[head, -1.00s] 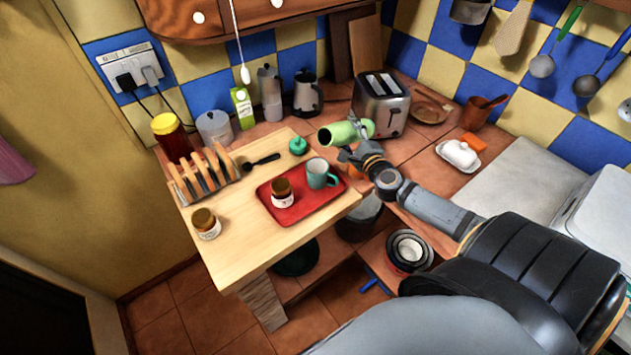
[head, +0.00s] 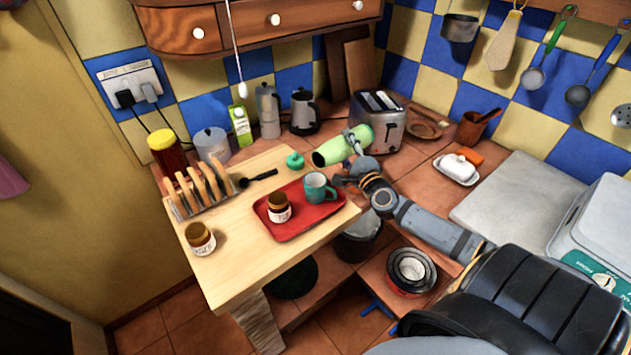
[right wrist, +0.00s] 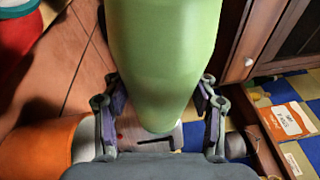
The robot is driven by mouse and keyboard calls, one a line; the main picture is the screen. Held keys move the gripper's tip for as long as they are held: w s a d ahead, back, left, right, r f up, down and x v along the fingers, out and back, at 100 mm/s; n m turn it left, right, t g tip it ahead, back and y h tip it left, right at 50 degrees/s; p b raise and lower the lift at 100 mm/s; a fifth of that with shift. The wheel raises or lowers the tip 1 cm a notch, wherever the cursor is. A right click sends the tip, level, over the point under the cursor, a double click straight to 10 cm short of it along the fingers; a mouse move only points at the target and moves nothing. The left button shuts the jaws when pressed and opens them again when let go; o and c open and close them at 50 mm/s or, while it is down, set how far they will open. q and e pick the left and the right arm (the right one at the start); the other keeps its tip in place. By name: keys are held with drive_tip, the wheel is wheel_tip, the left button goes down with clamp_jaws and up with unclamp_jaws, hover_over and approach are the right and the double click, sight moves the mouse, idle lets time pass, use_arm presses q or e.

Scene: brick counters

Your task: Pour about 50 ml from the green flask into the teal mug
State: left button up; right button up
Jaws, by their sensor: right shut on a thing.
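The green flask (head: 336,151) is held tilted in the head view, its dark open mouth pointing down and left. It also fills the upper middle of the right wrist view (right wrist: 163,50). My right gripper (head: 352,150) is shut on it, with a finger on each side in the wrist view. The teal mug (head: 317,189) stands upright on the red tray (head: 316,214). The flask's mouth is above the mug in the picture, apart from it; I see no liquid stream. The mug's contents are too small to make out. My left gripper is not in view.
A toaster (head: 379,122) stands behind the flask.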

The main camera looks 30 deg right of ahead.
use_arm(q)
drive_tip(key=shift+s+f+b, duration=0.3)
use_arm(e)
drive_tip(key=shift+a+n, duration=0.1)
drive_tip(key=shift+n, duration=0.4)
drive_tip(key=shift+w+d+r, duration=0.1)
drive_tip(key=shift+d, duration=0.1)
idle(0.6)
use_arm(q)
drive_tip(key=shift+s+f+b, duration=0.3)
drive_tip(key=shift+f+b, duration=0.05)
use_arm(e)
drive_tip(key=shift+n+t, duration=0.4)
drive_tip(key=shift+t, duration=0.1)
drive_tip(key=shift+d, duration=0.2)
idle(0.8)
